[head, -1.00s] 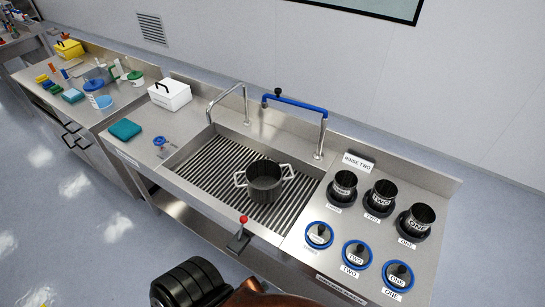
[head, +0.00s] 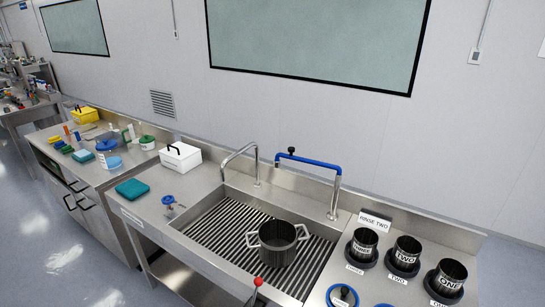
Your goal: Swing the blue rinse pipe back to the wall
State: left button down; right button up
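The blue rinse pipe (head: 308,160) is a blue horizontal arm on top of a chrome upright (head: 335,196) at the back right of the sink. It reaches left from the upright, close to the back wall, with a black knob (head: 291,150) near its left end. A black pot (head: 277,243) with two pale handles stands on the slatted sink grate (head: 215,240) in front of the pipe. Neither of my grippers shows in the head view now.
A plain chrome tap (head: 240,155) stands left of the blue pipe. Black labelled cups (head: 405,254) stand on the right counter by a RINSE TWO sign (head: 374,221). A red-knobbed lever (head: 257,283) is at the sink's front. A white box (head: 181,157) and teal cloth (head: 132,189) lie left.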

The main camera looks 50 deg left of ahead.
aim_at(291, 149)
jog(key=u, duration=0.75)
jog(key=i, duration=0.5)
